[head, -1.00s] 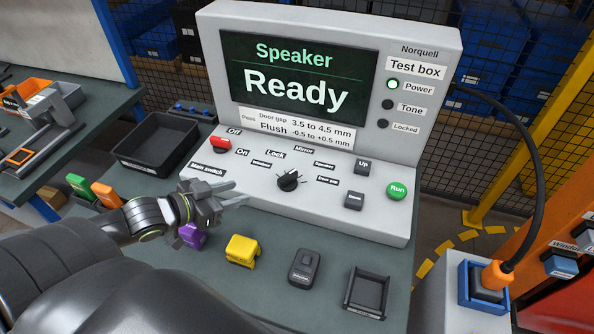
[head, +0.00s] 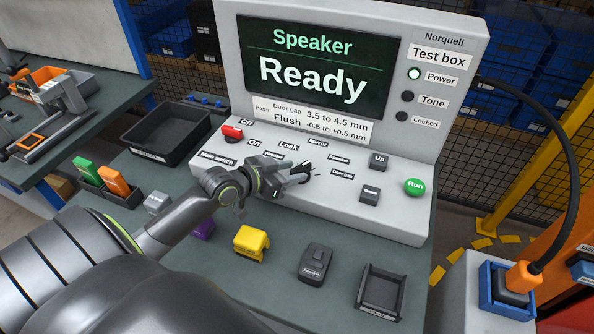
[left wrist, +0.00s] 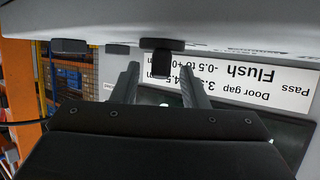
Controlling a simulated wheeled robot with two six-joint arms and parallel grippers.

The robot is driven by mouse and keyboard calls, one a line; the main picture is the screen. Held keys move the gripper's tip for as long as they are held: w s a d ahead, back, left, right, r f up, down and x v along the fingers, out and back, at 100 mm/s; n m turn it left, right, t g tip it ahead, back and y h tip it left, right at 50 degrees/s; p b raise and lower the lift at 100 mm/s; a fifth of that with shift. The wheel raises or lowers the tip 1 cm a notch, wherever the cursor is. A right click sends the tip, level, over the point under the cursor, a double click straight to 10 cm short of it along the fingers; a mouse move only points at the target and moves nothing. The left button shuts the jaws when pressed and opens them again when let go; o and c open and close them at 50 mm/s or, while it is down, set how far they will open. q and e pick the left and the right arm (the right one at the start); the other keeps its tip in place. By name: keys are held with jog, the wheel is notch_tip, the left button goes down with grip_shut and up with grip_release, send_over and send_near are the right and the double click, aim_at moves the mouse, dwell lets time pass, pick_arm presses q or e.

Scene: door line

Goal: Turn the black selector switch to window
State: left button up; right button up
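The black selector switch (head: 305,170) is on the sloped panel of the grey test box (head: 330,205), mostly hidden by my left gripper (head: 298,174). The screen (head: 313,68) reads "Speaker" and "Ready". Small labels surround the switch, including Lock, Mirror, Speaker and Door gap; the small label at its upper left is hard to read. In the left wrist view, the selector switch (left wrist: 162,58) appears dark between the tips of my left gripper (left wrist: 160,75). The fingers are apart, one on each side; contact cannot be told. My right gripper is not in view.
A red main switch (head: 232,132) is left on the panel, with grey Up (head: 378,162) and green Run (head: 414,187) buttons right. A yellow block (head: 251,241), dark switch module (head: 316,262) and small black tray (head: 380,290) stand in front. A larger black tray (head: 165,133) is behind left.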

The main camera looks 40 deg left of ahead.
pick_arm(q)
jog(key=shift+x, duration=1.25)
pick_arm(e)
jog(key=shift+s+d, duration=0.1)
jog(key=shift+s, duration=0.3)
pick_arm(q)
jog(key=shift+c, duration=0.4)
